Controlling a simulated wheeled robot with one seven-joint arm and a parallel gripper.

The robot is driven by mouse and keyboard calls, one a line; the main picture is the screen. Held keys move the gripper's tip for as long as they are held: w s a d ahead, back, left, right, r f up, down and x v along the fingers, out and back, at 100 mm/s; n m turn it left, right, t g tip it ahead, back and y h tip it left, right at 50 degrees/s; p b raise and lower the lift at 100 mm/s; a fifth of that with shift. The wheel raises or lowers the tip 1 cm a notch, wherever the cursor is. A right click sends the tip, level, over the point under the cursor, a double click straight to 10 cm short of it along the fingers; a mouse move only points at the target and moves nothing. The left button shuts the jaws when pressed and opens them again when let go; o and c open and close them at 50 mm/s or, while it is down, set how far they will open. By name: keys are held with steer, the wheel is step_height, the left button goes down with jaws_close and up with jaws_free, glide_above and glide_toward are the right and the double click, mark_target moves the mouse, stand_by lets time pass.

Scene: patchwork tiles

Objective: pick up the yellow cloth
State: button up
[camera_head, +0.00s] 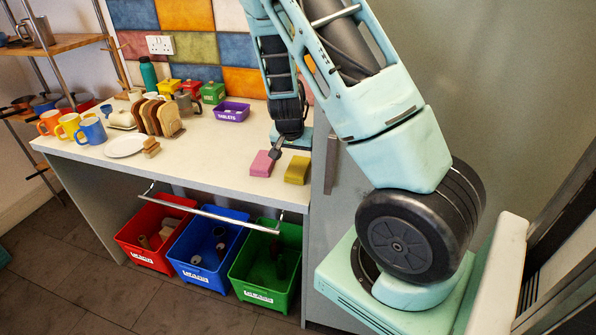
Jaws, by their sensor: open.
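The yellow cloth (297,170) looks like a small mustard-yellow block-shaped piece. It lies flat on the right end of the white counter (225,160), near its front edge. My gripper (275,152) hangs from above, pointing down, with its jaws open. Its tips are up and left of the yellow cloth, just above or beside a pink piece (262,164). I cannot tell whether they touch the pink piece. The gripper looks apart from the yellow cloth.
A purple tub (232,112), a toast rack (160,117), a white plate (126,146) and several mugs (92,130) stand left on the counter. A metal rail (212,214) runs along the front, above red, blue and green bins (265,265). The counter between plate and pink piece is clear.

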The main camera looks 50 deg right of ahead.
mark_target(298, 166)
steer(key=x, duration=0.6)
steer(key=c, duration=1.1)
